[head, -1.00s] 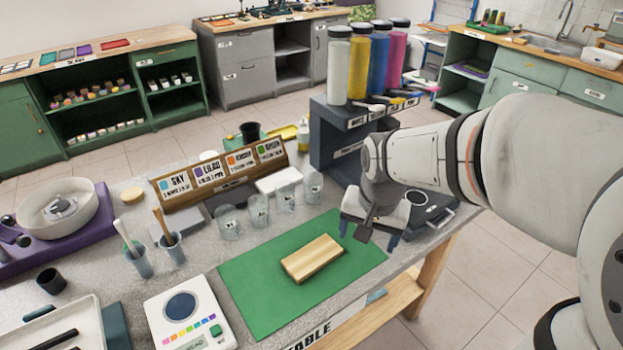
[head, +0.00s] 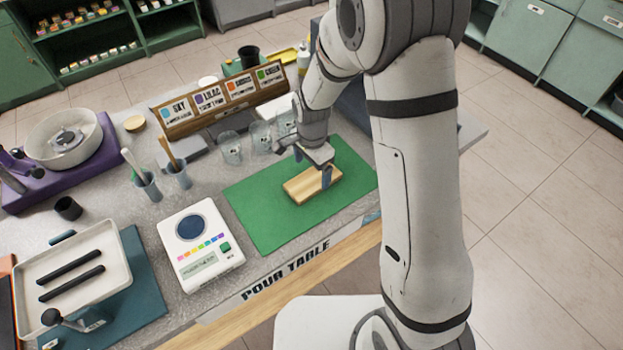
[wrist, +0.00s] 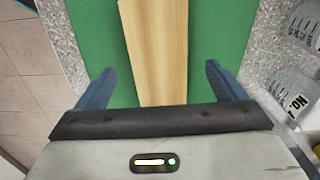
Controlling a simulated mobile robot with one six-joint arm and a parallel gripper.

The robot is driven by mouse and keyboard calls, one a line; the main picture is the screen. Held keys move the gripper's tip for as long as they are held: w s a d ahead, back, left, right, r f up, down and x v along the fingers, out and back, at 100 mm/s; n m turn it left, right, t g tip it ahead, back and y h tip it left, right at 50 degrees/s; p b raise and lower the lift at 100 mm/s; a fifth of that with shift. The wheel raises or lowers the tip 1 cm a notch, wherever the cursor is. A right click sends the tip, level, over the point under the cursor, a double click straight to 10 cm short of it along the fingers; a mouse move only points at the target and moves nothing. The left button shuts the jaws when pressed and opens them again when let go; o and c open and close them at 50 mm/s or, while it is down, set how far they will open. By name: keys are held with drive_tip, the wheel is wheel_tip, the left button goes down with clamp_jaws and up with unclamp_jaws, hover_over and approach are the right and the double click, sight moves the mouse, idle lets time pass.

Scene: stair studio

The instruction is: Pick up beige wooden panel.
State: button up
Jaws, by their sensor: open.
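The beige wooden panel (head: 304,186) lies flat on the green mat (head: 262,228) on the pour table. My gripper (head: 312,168) is over the panel in the head view, and part of the panel's right end is hidden by it. In the wrist view the panel (wrist: 158,45) runs between the two blue fingers of my gripper (wrist: 162,85), which stand open on either side. Green mat shows between the panel and each finger, so neither finger appears to touch it.
Clear plastic cups (head: 231,148) stand behind the mat, close to my gripper. A labelled rack (head: 221,99) is farther back. A white scale (head: 200,250) stands left of the mat, and a cream tray (head: 72,262) lies farther left. The mat's left part is free.

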sight(312, 180)
drive_tip(key=shift+s+f, duration=0.15)
drive_tip(key=shift+f, duration=1.7)
drive_tip(key=shift+c, duration=0.4)
drive_tip(key=c, duration=1)
drive_tip(key=shift+c, duration=0.2)
drive_tip(key=shift+r, duration=0.15)
